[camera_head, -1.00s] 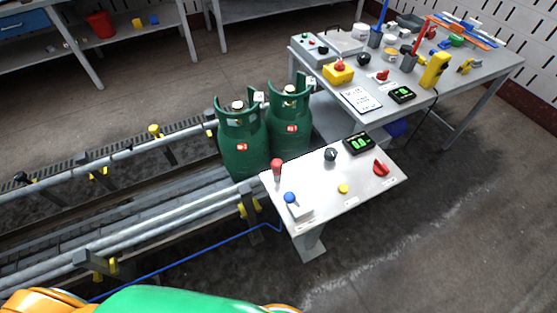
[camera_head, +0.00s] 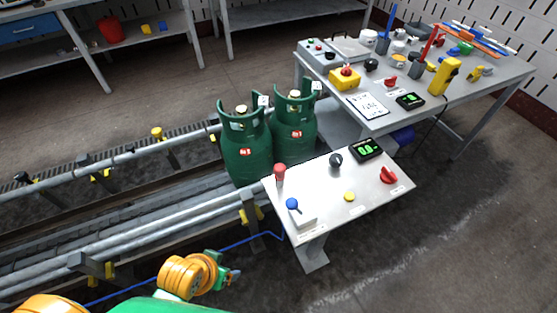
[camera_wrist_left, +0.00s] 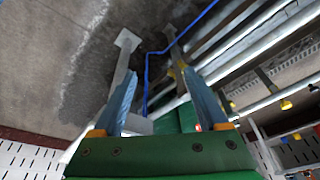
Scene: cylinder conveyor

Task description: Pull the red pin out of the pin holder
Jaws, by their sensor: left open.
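My left gripper (camera_head: 236,275) is low at the bottom of the head view, left of the front table and well away from both. The left wrist view shows its two blue-grey fingers (camera_wrist_left: 160,78) spread apart with nothing between them. My right gripper is in neither view.
The small front table (camera_head: 327,202) holds a blue-knobbed lever (camera_head: 292,204), a red knob (camera_head: 388,175) and a display (camera_head: 366,148). Two green gas cylinders (camera_head: 245,165) stand beside it on the conveyor (camera_head: 130,222). A blue pin (camera_head: 390,20) stands near the red pin. Floor at lower right is clear.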

